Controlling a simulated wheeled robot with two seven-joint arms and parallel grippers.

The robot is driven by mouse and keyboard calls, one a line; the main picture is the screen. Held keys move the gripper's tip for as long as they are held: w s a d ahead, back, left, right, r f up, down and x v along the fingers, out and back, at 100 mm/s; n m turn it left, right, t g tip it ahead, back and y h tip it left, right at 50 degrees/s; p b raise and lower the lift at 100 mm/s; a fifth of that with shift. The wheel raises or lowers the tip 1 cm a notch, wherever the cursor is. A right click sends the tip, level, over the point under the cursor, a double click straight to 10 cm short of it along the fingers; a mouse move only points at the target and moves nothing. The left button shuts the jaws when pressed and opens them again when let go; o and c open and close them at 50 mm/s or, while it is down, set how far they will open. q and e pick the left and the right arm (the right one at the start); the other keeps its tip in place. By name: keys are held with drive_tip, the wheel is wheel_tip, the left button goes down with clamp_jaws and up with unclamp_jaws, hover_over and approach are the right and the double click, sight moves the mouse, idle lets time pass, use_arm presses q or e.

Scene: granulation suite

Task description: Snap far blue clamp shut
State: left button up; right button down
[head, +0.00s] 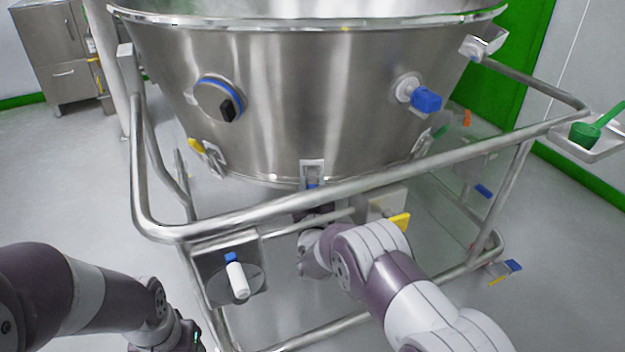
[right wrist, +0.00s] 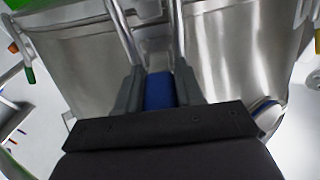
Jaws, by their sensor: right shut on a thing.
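The steel bowl (head: 300,110) has a clamp (head: 312,168) on its lower rim, at the middle of the side facing me. Its blue lever (head: 312,186) points down. My right gripper (head: 312,209) reaches up to it from below, under the front rail. In the right wrist view the right gripper (right wrist: 158,92) is shut on the blue lever (right wrist: 158,90), a finger on each side. The fingers partly hide the clamp. My left gripper (head: 188,340) is at the bottom edge of the head view, mostly cut off.
A tubular steel rail (head: 350,195) runs around the bowl, above my right forearm. A yellow-handled clamp (head: 196,146) is at left and a green-handled one (head: 440,132) at right. A white bottle (head: 237,279) stands on a bracket. A blue-knobbed port (head: 426,98) sticks out.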

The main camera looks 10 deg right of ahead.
drive_tip(key=shift+f, duration=0.2)
drive_tip(key=c, duration=0.8)
unclamp_jaws()
drive_tip(key=shift+r, duration=0.1)
drive_tip(key=shift+s, duration=0.1)
drive_tip(key=shift+s+a+r+p, duration=0.1)
drive_tip(key=shift+s+p, duration=0.3)
drive_tip(key=s+f+p, duration=0.2)
drive_tip(key=s+p, duration=0.2)
drive_tip(key=s, duration=0.7)
drive_tip(key=shift+s+a+f, duration=0.15)
drive_tip(key=shift+s+a, duration=0.2)
drive_tip(key=shift+a, duration=0.05)
